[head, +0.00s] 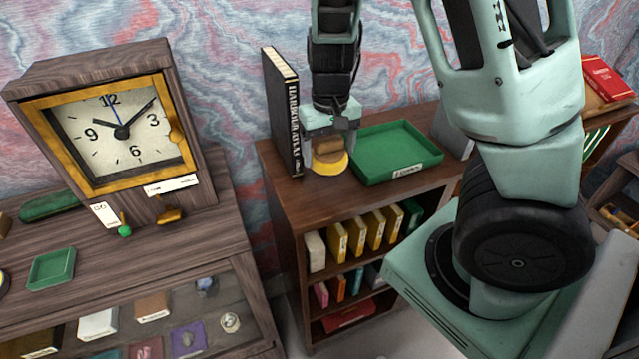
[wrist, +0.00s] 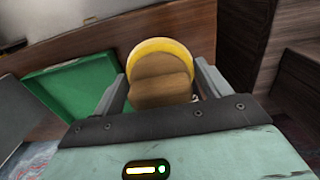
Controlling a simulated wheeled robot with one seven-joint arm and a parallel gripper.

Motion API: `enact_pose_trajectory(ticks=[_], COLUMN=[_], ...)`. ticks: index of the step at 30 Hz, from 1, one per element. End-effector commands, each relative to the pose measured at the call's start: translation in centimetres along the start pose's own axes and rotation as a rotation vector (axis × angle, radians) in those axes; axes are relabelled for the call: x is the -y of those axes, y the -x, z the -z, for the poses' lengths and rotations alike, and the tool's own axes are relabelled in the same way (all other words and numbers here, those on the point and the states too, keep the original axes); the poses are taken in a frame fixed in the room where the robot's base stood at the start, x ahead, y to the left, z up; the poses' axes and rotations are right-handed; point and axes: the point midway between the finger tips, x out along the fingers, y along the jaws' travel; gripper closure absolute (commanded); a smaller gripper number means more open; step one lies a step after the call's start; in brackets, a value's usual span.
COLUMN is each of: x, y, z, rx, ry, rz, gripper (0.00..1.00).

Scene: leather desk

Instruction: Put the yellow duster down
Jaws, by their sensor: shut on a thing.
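The yellow duster (head: 329,166) has a round yellow base and a brown wooden grip. My gripper (head: 330,148) is shut on the brown grip, just over the top of the low bookcase (head: 290,196). In the wrist view the duster (wrist: 161,50) sits between the two fingers of my gripper (wrist: 163,88). The yellow base faces down. I cannot tell whether it touches the wood or hangs slightly above it.
A green tray (head: 396,155) with a label lies right of the duster. An upright black book (head: 282,110) stands close on the left. A large clock (head: 112,135) and a small green tray (head: 51,269) stand on the left cabinet. Bare wood lies in front of the duster.

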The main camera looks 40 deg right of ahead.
Motion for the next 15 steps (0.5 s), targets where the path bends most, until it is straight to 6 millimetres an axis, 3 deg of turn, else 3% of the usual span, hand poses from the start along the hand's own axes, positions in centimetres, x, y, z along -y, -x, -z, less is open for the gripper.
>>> enact_pose_trajectory(ticks=[6,15], x=[-0.1,-0.1], y=[-4.2,-7.6], z=[-0.1,-0.1], rx=[0.006,0.004], ry=[-0.004,-0.004], rz=[-0.003,-0.002], gripper=[0.42,0.42])
